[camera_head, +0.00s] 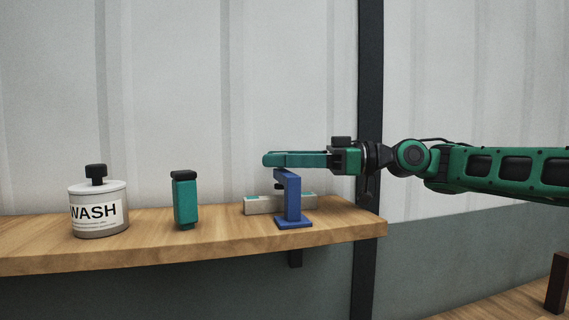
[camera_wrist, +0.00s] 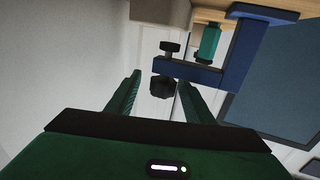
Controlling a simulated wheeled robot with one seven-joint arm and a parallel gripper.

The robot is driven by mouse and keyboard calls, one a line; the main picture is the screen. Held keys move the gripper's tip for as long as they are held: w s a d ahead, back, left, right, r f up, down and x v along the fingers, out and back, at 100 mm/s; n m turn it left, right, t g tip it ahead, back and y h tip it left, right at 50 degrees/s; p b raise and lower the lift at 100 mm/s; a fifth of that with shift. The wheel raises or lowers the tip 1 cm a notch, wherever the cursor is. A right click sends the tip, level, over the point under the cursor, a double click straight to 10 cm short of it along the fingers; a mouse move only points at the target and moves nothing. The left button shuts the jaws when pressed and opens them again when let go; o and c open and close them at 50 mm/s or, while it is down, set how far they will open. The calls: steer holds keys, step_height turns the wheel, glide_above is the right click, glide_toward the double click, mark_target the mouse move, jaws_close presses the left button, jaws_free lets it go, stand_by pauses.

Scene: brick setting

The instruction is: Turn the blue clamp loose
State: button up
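The blue clamp (camera_head: 291,200) stands upright on the wooden shelf in the head view, its foot plate near the front edge. Its blue arm also shows in the wrist view (camera_wrist: 232,68), with a dark knob (camera_wrist: 163,88) on one side and a dark screw pad (camera_wrist: 169,47) on the other. My gripper (camera_head: 267,159) is level just above the clamp, fingers pointing left. In the wrist view my gripper (camera_wrist: 160,80) is open, with the knob in line between the fingertips and gaps visible on both sides. In the head view the fingers hide the knob.
A white box with teal marks (camera_head: 264,205) lies behind the clamp. A teal bottle with a black cap (camera_head: 185,203) stands to the left, and a WASH jar (camera_head: 97,212) farther left. A dark post (camera_head: 369,60) rises behind my wrist. The shelf (camera_head: 215,242) ends right of the clamp.

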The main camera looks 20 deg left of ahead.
steer(key=shift+d, duration=0.1)
steer(key=v, duration=1)
steer(key=shift+w+d, duration=0.25)
steer(key=shift+d, duration=0.05)
